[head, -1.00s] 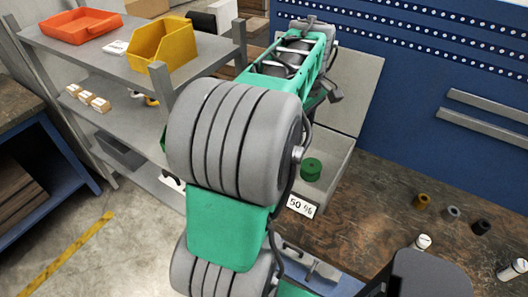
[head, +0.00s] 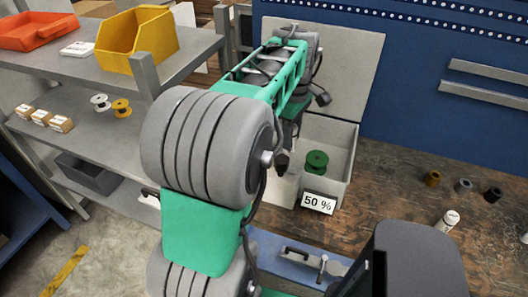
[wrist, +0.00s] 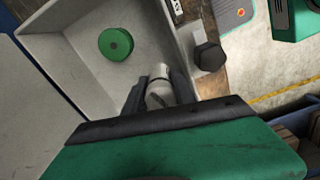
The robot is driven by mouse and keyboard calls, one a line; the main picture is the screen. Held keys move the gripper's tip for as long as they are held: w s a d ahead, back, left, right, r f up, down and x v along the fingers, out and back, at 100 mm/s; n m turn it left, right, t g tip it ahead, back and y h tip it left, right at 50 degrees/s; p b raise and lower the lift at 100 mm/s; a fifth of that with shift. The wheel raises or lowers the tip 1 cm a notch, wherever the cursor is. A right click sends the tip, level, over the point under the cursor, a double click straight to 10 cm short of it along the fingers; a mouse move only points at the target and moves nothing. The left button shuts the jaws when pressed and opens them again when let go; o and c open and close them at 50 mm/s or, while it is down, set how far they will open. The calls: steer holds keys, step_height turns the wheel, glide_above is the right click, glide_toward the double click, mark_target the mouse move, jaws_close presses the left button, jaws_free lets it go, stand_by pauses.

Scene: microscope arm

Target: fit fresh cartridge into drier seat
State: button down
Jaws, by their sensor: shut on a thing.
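My gripper (wrist: 160,92) is shut on a pale cylindrical cartridge (wrist: 160,75), held between its dark fingers. In the wrist view the cartridge is over the left-hand box space, near a grey wall. The drier is an open grey box (head: 345,150) with its lid raised and a "50 %" label (head: 318,203) on the front. A green spool (head: 316,161) sits inside; it also shows in the wrist view (wrist: 116,44). In the head view my gripper (head: 283,162) is at the box's left side, mostly behind my arm. I cannot make out the seat or whether the cartridge touches it.
Two white cylinders (head: 447,221) (head: 525,238) stand on the wooden bench (head: 400,190), right of the box. Left is a grey shelf (head: 75,65) with a yellow bin (head: 137,40) and an orange tray (head: 36,31).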

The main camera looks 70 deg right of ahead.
steer(key=w+d+f+p, duration=0.1)
steer(key=w+d+f, duration=0.2)
steer(key=f, duration=0.1)
steer(key=w+d+f+p, duration=0.1)
steer(key=w+d+f, duration=0.1)
steer(key=f, duration=0.2)
steer(key=w+d+f+p, duration=0.2)
steer(key=w+d+f, duration=0.1)
steer(key=shift+w+d+f, duration=0.3)
steer(key=shift+w+f, duration=0.05)
steer(key=shift+f, duration=0.65)
steer(key=c, duration=1.3)
jaws_free()
steer(key=shift+o, duration=1.3)
steer(key=shift+r, duration=0.15)
steer(key=shift+d, duration=0.2)
steer(key=shift+d+r, duration=0.1)
steer(key=shift+r, duration=0.15)
